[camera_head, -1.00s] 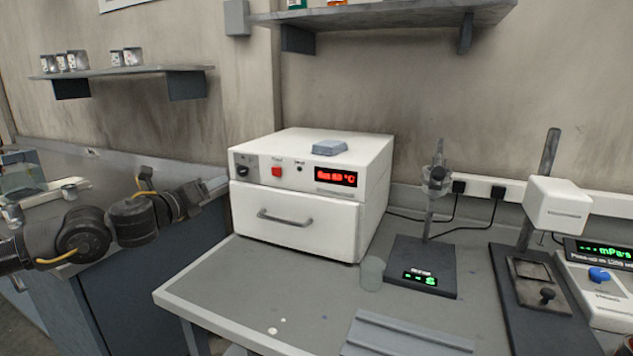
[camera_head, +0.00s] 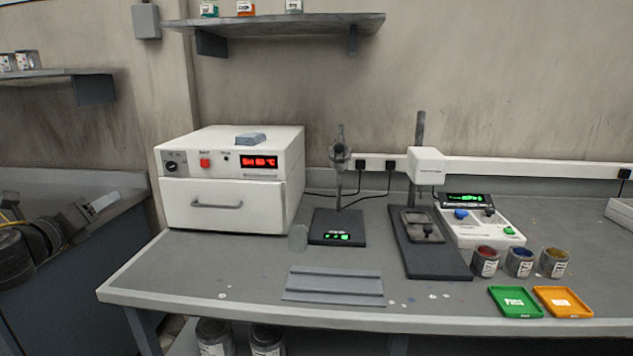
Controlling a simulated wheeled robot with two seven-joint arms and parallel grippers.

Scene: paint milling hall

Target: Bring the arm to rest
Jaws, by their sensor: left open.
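My left gripper (camera_head: 84,212) shows at the left edge, at the end of my dark left arm, in front of the side counter. It is open, and I see nothing between its fingers. It is apart from the white oven (camera_head: 235,182), to the left of it. The oven's drawer front is shut and its red display is lit. My right gripper is not in view.
The grey table (camera_head: 190,265) holds a stirrer stand (camera_head: 338,225), a grey ridged tray (camera_head: 333,285), a viscometer stand (camera_head: 432,250), several paint cans (camera_head: 486,262), a green tray (camera_head: 516,302) and an orange tray (camera_head: 562,301). The table's front-left area is mostly clear. Shelves hang above.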

